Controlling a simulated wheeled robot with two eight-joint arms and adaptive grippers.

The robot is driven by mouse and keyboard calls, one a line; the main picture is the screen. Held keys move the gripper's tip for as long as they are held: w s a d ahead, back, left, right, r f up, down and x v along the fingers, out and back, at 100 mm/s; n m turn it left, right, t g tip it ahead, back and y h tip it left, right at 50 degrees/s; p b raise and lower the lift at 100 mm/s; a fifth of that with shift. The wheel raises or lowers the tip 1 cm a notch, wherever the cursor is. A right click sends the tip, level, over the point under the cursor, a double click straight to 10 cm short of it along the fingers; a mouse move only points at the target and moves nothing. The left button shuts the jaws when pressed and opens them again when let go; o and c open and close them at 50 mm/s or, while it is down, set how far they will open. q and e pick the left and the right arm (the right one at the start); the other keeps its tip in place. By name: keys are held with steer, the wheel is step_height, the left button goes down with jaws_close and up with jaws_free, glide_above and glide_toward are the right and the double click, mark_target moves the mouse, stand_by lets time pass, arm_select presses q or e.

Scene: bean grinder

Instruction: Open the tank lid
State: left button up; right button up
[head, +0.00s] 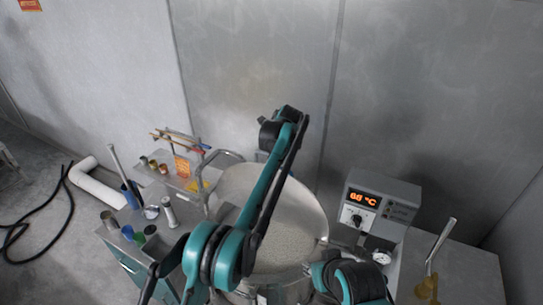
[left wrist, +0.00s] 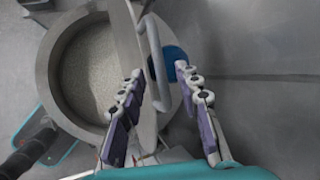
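The tank (head: 318,258) stands in the middle of the head view, partly hidden behind my left arm. Its round opening (left wrist: 50,70) is uncovered at the left of the left wrist view, with pale grainy contents inside. The tank lid (left wrist: 128,45) is raised and seen nearly edge-on there; its grey bar handle (left wrist: 159,70) stands out to the right. My left gripper (left wrist: 159,70) is open, with its purple-padded fingers on either side of the handle and gaps visible. My right arm shows at the bottom of the head view, but its gripper is not in view.
A control box (head: 377,203) with an orange display stands right of the tank. A side table (head: 463,272) at far right holds an amber vessel. Cups and tools crowd the bench at left. A grey wall rises behind.

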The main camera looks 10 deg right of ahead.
arm_select(q)
steer(key=v, duration=0.6)
steer(key=shift+s+r, duration=0.15)
steer(key=shift+r, duration=0.1)
steer(key=s+a+f+n+b, duration=0.65)
steer(key=s+a+b, duration=0.25)
steer(key=a+b, duration=0.15)
steer(key=s+a+f+n+b, duration=0.65)
steer(key=s+a+b, duration=0.3)
steer(key=a, duration=0.25)
steer(key=s+a+f+n+b, duration=0.3)
steer(key=s+f+b, duration=0.2)
steer(key=f, duration=0.5)
steer(key=s+a+f+n+b, duration=0.4)
steer(key=s+f+b, duration=0.2)
steer(key=s+f, duration=0.4)
steer(key=s+a+f+n+h+b, duration=0.1)
steer(key=s+a+f+n+b, duration=0.2)
steer(key=s+f, duration=0.5)
step_height(320, 180, down, 4)
steer(key=shift+r+n+t+b, duration=0.2)
steer(key=shift+n+t+b, duration=0.3)
steer(key=shift+b, duration=0.75)
